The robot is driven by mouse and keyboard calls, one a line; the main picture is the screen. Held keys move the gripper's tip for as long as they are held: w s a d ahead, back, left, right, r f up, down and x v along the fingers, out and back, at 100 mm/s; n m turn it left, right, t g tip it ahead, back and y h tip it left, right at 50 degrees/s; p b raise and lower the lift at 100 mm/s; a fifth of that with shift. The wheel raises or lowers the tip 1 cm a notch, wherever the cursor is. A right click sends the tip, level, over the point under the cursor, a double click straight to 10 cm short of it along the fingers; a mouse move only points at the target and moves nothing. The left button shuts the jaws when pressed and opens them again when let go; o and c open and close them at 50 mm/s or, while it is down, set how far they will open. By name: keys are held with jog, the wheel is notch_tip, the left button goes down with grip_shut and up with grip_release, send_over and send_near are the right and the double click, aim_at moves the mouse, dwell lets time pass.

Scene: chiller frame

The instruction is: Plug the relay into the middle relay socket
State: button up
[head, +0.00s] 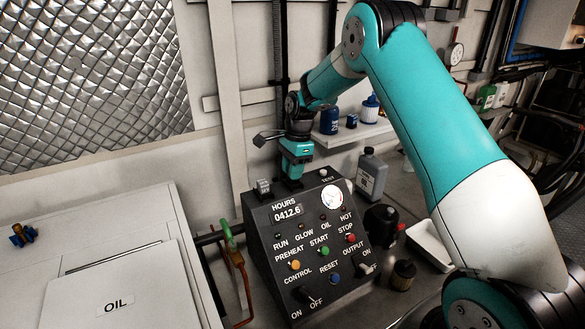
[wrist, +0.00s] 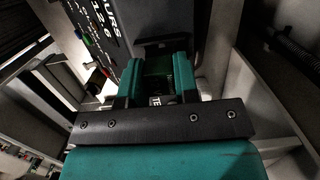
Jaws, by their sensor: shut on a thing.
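The control box (head: 315,245) is a dark sloped panel with its relay positions along the top edge. My gripper (head: 293,168) points down over the middle of that top edge, shut on the relay. The relay is mostly hidden by the teal fingers in the head view. In the wrist view a dark body (wrist: 157,68) shows between the fingers of my gripper, with part of a pale label below. The middle relay socket is hidden under my gripper, and I cannot tell whether the relay is seated in it. A grey-topped block (head: 263,186) stands left of my gripper.
A white TEST knob (head: 322,172) is close right of my gripper. A grey bottle (head: 371,174) stands behind the box at the right, below a shelf (head: 352,134) with blue containers. A white OIL cabinet (head: 110,265) is at the left. A copper pipe (head: 240,265) runs beside the box.

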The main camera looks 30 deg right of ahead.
jog(key=shift+f+b, duration=0.4)
jog(key=shift+f, duration=0.45)
jog(key=o, duration=1)
jog(key=d+r, duration=0.1)
jog(key=r, duration=0.4)
jog(key=r+b, duration=0.1)
jog(key=r, duration=0.5)
jog(key=d+r, duration=0.1)
jog(key=r, duration=0.5)
jog(key=shift+d+r+b, duration=0.1)
jog(key=shift+d+b, duration=0.2)
jog(key=shift+d, duration=0.05)
